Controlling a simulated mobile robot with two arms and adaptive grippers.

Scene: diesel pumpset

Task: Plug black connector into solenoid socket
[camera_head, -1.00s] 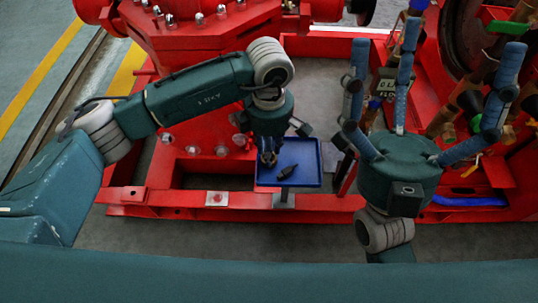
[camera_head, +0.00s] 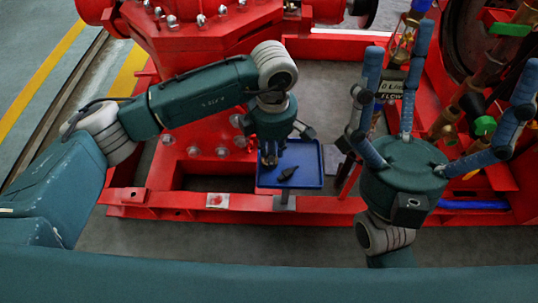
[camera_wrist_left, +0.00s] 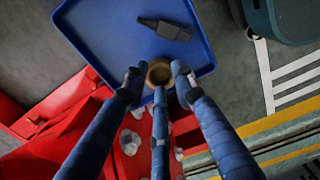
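The black connector (camera_head: 287,174) lies on the blue tray (camera_head: 312,182), just right of my left gripper (camera_head: 269,160). In the left wrist view the connector (camera_wrist_left: 164,29) lies beyond the fingertips, clear of them. My left gripper (camera_wrist_left: 158,88) points down over the tray, its three blue fingers close together. A round brass-brown ring (camera_wrist_left: 158,72) shows between its tips; I cannot tell whether they grip it. My right gripper (camera_head: 425,90) points upward with its three fingers spread, empty. I cannot make out the solenoid socket for certain.
A red machine frame (camera_head: 240,201) runs around and in front of the tray. A red bolted housing (camera_head: 200,55) stands behind my left arm. Pipes and brass fittings (camera_head: 470,95) and a small display box (camera_head: 392,85) stand near my right gripper.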

